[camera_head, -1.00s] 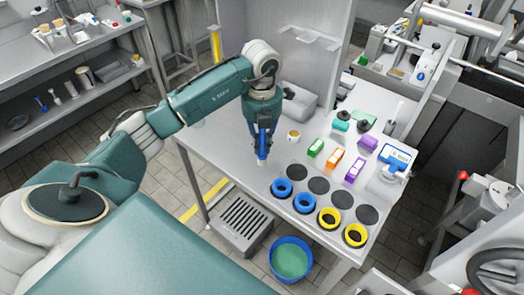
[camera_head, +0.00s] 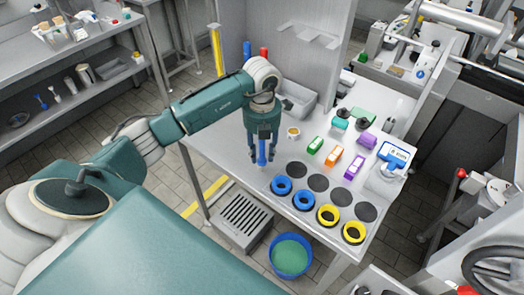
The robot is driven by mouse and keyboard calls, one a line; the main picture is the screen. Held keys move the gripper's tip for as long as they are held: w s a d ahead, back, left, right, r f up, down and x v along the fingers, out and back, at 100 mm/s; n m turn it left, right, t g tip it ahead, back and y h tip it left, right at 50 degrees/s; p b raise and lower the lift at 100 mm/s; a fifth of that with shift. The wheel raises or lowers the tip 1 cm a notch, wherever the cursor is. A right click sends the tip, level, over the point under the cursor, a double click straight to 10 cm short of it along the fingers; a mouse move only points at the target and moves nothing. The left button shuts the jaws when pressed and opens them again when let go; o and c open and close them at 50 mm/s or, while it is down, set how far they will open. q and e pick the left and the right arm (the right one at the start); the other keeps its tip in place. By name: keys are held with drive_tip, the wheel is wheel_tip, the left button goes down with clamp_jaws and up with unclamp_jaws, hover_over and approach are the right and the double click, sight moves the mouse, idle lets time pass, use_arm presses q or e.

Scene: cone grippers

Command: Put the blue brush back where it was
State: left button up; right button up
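The blue brush (camera_head: 262,153) is upright at the left part of the grey table (camera_head: 225,150), beside the blue rings. My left gripper (camera_head: 262,157) points down over it, with one finger on each side of the blue handle. The fingers look spread, with a gap to the handle. The brush's lower end is at or just above the table top; I cannot tell which. My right gripper is not in view.
Small coloured boxes (camera_head: 333,156) and a white scale (camera_head: 385,180) stand further right. A blue bucket (camera_head: 290,257) is on the floor.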

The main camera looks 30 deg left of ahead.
use_arm(q)
drive_tip(key=shift+r, duration=0.25)
wheel_tip(320, 180, up, 11)
drive_tip(key=b, duration=0.3)
drive_tip(key=shift+r, duration=0.4)
drive_tip(key=shift+s+f, duration=0.1)
